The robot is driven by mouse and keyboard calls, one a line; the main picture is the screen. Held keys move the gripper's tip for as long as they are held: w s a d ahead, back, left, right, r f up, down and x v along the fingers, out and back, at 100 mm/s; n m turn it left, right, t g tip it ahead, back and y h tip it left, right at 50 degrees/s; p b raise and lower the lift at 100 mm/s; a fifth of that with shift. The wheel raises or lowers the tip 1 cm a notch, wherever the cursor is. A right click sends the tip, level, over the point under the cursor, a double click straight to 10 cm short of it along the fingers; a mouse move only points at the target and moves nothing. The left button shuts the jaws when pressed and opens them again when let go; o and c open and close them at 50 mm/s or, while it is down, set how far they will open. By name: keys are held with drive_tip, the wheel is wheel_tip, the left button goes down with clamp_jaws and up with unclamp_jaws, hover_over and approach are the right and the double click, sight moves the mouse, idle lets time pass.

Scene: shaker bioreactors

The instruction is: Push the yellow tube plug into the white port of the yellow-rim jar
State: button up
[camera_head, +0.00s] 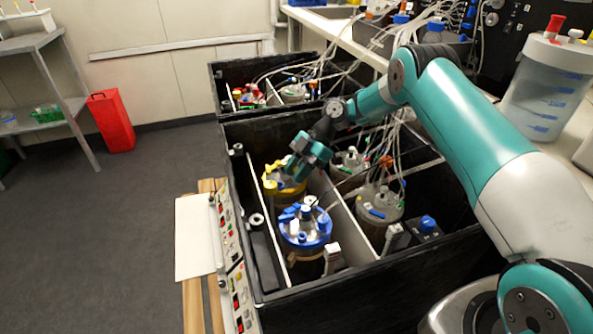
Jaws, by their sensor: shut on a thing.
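The yellow-rim jar (286,189) stands in the near black shaker box, in its left compartment at the back. Its lid is partly covered by my gripper (297,174), which reaches down over the jar's right side. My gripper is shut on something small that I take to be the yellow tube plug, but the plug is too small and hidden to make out. The white port cannot be told apart on the lid. I cannot tell whether the gripper's load touches the lid.
A blue-rim jar (305,228) stands just in front of the yellow-rim jar. A divider (343,218) separates them from more jars (379,205) on the right, with many thin tubes. The black box (345,300) has high walls. A second box (219,96) stands behind.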

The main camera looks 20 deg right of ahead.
drive_tip(key=shift+f, duration=0.3)
drive_tip(key=o, duration=1)
drive_tip(key=shift+o, duration=0.2)
drive_tip(key=shift+r, duration=0.2)
wheel_tip(320, 180, up, 20)
drive_tip(key=p, duration=0.5)
drive_tip(key=shift+f, duration=0.15)
